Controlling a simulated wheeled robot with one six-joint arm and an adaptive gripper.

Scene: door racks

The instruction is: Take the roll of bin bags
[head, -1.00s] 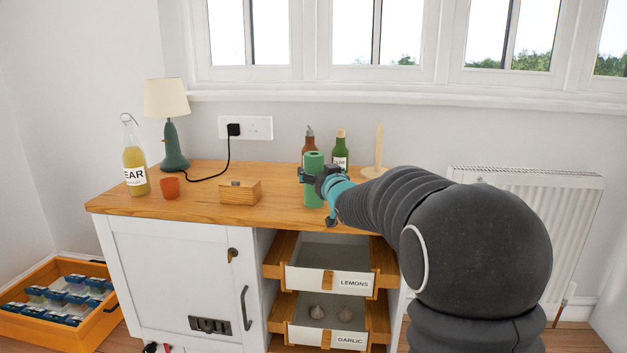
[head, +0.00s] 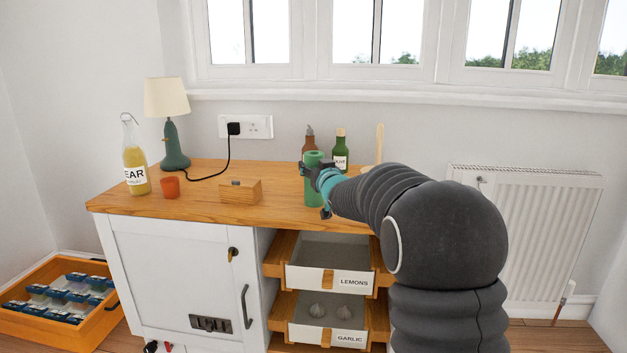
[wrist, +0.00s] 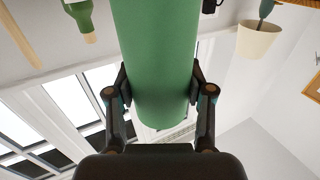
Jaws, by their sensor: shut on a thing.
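The roll of bin bags is a green upright cylinder (head: 314,192) near the front right of the wooden worktop (head: 215,206) in the head view. My gripper (head: 312,168) is shut on its upper part, coming from the right. In the wrist view the green roll (wrist: 157,70) fills the middle, with a finger of my gripper (wrist: 157,92) on each side. I cannot tell whether the roll's base touches the worktop.
A brown bottle (head: 309,143) and a green bottle (head: 340,151) stand behind the roll, with a wooden upright post (head: 379,145) to their right. A wooden box (head: 240,192) stands to the left. Below are open drawers marked LEMONS (head: 353,282) and GARLIC (head: 349,338).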

